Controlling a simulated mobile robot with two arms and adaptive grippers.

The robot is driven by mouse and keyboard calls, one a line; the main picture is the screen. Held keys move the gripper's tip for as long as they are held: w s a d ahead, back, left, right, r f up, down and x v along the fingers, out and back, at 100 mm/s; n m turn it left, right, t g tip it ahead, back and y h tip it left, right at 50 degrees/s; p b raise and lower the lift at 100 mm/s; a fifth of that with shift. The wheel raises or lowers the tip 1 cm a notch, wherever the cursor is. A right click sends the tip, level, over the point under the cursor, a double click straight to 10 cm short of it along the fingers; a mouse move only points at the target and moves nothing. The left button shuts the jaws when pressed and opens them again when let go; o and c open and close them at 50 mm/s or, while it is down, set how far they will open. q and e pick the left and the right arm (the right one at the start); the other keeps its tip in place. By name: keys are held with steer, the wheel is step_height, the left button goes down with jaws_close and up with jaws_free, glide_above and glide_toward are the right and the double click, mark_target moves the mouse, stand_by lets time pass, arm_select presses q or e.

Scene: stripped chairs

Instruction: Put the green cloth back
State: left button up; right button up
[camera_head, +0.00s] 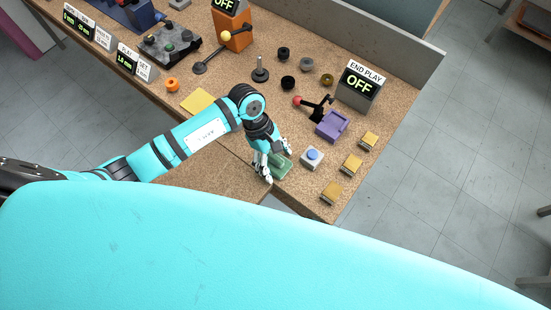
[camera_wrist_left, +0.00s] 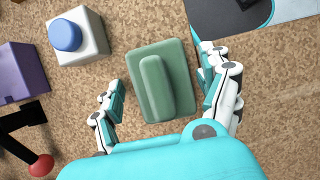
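The green cloth (camera_head: 281,168) lies on the bench top near its front corner, beside a grey box with a blue button. In the left wrist view the green cloth (camera_wrist_left: 174,84) is a flat rectangle with a raised ridge along its middle. My left gripper (camera_head: 277,163) is over it, with fingers spread. In the left wrist view my left gripper (camera_wrist_left: 160,95) is open, with one finger on each side of the cloth and a visible gap at the left finger. Contact at the right finger is unclear. My right gripper is not in view.
The blue-button box (camera_head: 312,157) stands just right of the cloth. A purple fixture (camera_head: 332,125) with a red-knobbed lever, several yellow blocks (camera_head: 351,164) and an END PLAY sign (camera_head: 360,83) stand farther right. A yellow sheet (camera_head: 199,101) lies behind my left arm.

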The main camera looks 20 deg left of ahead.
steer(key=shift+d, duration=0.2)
arm_select(q)
steer(key=shift+r, duration=0.15)
steer(key=shift+r+p, duration=0.25)
steer(key=shift+p, duration=0.2)
steer(key=shift+w+a+r, duration=0.1)
steer(key=shift+a+r, duration=0.15)
steer(key=shift+r, duration=0.05)
steer(key=b+v, duration=0.2)
steer(key=v, duration=0.9)
steer(key=shift+r+b, duration=0.15)
steer(key=shift+b, duration=0.15)
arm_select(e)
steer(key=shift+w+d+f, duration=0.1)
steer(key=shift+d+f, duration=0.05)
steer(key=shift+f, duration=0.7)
